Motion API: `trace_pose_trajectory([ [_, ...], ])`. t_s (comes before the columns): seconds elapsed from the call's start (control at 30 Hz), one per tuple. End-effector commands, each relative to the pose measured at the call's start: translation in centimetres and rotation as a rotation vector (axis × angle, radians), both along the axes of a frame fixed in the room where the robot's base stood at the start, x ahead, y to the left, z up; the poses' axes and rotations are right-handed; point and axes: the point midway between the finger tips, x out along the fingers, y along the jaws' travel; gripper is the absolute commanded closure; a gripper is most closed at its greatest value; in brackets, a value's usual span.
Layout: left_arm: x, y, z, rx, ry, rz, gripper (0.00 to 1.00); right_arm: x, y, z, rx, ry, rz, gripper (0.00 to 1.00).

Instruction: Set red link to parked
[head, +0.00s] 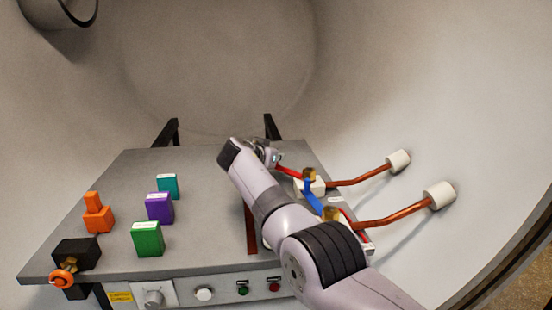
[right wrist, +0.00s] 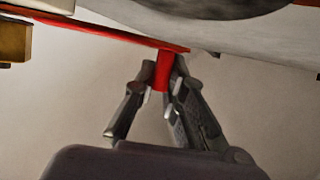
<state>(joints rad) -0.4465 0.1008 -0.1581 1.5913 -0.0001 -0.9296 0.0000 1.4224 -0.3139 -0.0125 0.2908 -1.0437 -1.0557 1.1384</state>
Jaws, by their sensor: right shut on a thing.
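The red link (head: 288,171) is a flat red bar beside the brass terminal (head: 309,174) at the back right of the grey table. Much of it is hidden behind my right arm in the head view. In the right wrist view the red link (right wrist: 110,30) runs from a brass block at the left to a red tab between my fingers. My right gripper (head: 270,157) is shut on that tab; its fingertips also show in the right wrist view (right wrist: 160,88). I cannot tell which position the link is in. My left gripper is not in view.
A blue link (head: 313,196) stands near a second brass terminal (head: 331,214). Copper rods (head: 392,218) lead to white cylinders (head: 439,195). Teal (head: 168,187), purple (head: 159,208), green (head: 148,239) and orange (head: 98,217) blocks stand left. A dark red strip (head: 251,232) lies mid-table.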

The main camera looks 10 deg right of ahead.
Motion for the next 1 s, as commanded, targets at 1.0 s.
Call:
trace_pose_trajectory([
  [1.0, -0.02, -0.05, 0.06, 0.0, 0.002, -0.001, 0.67, 0.01, -0.06, -0.01, -0.002, 0.001, 0.001, 0.67],
])
